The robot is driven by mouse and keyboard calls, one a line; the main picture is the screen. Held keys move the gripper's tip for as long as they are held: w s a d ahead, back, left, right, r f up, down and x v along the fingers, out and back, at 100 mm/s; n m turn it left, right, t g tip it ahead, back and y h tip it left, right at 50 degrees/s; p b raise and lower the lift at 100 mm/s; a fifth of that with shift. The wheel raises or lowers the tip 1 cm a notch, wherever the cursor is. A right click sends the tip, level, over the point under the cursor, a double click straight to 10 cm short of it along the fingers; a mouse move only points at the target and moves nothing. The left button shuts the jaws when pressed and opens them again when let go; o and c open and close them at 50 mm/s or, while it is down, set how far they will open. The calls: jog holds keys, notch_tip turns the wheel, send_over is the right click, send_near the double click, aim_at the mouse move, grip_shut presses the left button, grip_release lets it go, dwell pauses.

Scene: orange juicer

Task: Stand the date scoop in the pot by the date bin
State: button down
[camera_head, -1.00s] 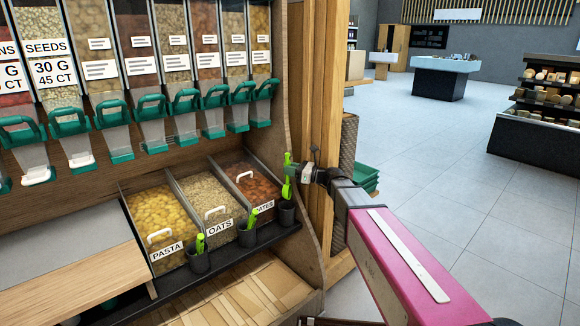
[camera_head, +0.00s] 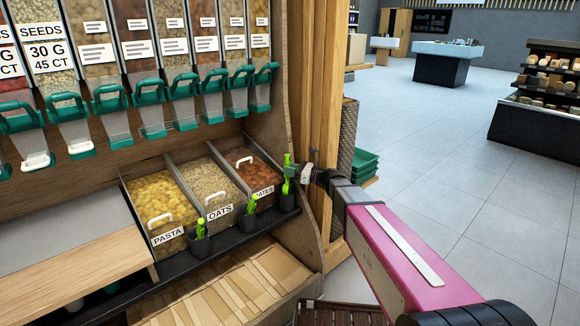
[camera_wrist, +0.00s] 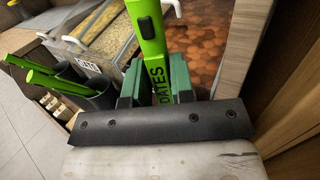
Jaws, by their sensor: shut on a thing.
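My gripper (camera_head: 289,173) is shut on the date scoop, a bright green upright handle (camera_head: 287,178). In the wrist view the green fingers (camera_wrist: 156,82) clasp this handle (camera_wrist: 148,35), which reads DATES. The dark pot (camera_head: 287,201) by the date bin is directly below the scoop in the head view. The scoop's lower end meets the pot's rim there, but I cannot tell how far inside it is. The date bin (camera_head: 262,160), with brown dates and a white handle, is just left of the scoop. The wrist view hides the scoop's lower end and this pot.
The oats bin (camera_head: 212,184) and pasta bin (camera_head: 155,204) stand to the left. Two dark pots with green handles, the oats pot (camera_head: 248,214) and pasta pot (camera_head: 199,243), share the ledge. A wooden side panel (camera_head: 303,225) is close on the right. Dispensers (camera_head: 180,85) hang above.

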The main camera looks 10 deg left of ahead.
jog(key=shift+f, duration=2.15)
jog(key=shift+c, duration=0.5)
grip_release()
jog(key=shift+r, duration=0.1)
notch_tip(320, 180, up, 7)
dwell(0.4)
